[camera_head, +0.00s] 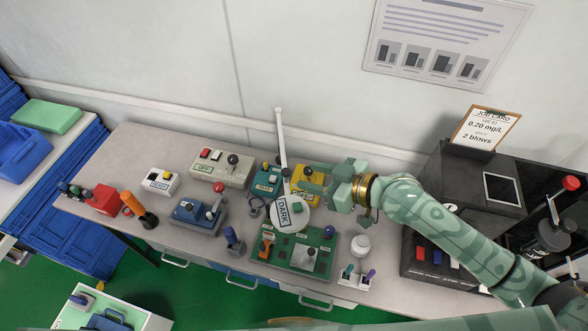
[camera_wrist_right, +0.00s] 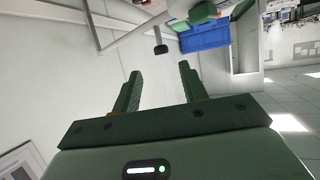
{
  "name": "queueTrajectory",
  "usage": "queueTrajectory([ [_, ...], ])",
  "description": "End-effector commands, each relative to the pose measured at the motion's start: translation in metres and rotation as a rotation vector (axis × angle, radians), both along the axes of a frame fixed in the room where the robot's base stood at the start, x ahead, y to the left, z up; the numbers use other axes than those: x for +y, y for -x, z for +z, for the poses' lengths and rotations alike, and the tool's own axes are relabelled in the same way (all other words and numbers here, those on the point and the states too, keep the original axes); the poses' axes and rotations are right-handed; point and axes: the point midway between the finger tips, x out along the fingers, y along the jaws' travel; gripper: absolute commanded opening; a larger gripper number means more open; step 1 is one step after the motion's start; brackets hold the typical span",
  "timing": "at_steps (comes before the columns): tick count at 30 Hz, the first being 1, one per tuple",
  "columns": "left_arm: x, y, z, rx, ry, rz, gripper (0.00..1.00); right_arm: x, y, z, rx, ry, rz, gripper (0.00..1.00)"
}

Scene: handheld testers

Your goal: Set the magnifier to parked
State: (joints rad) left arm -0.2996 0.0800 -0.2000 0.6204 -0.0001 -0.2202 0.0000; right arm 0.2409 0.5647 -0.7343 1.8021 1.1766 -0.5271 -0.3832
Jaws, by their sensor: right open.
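The magnifier has a thin pale arm (camera_head: 282,145) that rises from the bench toward the wall. A round white head (camera_head: 297,217) at its lower end carries a label that seems to read "DARK". The head hangs over the middle of the bench, in front of part of the yellow and green devices. My right gripper (camera_head: 308,183) reaches in from the right, just right of the magnifier's arm and above its head. It is open, and its spread fingers also show in the right wrist view (camera_wrist_right: 160,90) with nothing between them. Contact with the magnifier cannot be told. My left gripper is not in view.
Several testers crowd the bench (camera_head: 125,150), including a grey box (camera_head: 222,167), a blue device (camera_head: 197,215) and a green board (camera_head: 295,256). An orange-handled tool (camera_head: 134,205) stands left. A dark machine (camera_head: 435,235) with a job card (camera_head: 487,127) stands right.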

Motion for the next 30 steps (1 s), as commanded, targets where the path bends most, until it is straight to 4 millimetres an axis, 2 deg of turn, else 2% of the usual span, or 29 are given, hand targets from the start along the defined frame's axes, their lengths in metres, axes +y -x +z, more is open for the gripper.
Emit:
queueTrajectory([
  [3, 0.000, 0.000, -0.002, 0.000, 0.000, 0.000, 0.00, 0.021, -0.014, -0.011, 0.001, -0.001, 0.001, 0.43],
  [9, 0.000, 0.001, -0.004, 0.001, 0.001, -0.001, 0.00, 0.041, -0.028, -0.022, 0.001, 0.001, 0.001, 0.43],
  [20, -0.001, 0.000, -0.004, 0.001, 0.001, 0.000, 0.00, 0.046, -0.032, -0.024, 0.000, 0.003, 0.001, 0.43],
  [21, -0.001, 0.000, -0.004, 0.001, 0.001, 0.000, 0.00, 0.046, -0.032, -0.024, 0.000, 0.003, 0.001, 0.37],
  [25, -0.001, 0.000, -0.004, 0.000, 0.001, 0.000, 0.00, 0.046, -0.032, -0.024, 0.000, 0.003, 0.001, 0.01],
  [30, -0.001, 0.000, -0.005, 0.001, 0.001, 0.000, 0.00, 0.045, -0.032, -0.025, 0.000, 0.003, 0.001, 0.00],
])
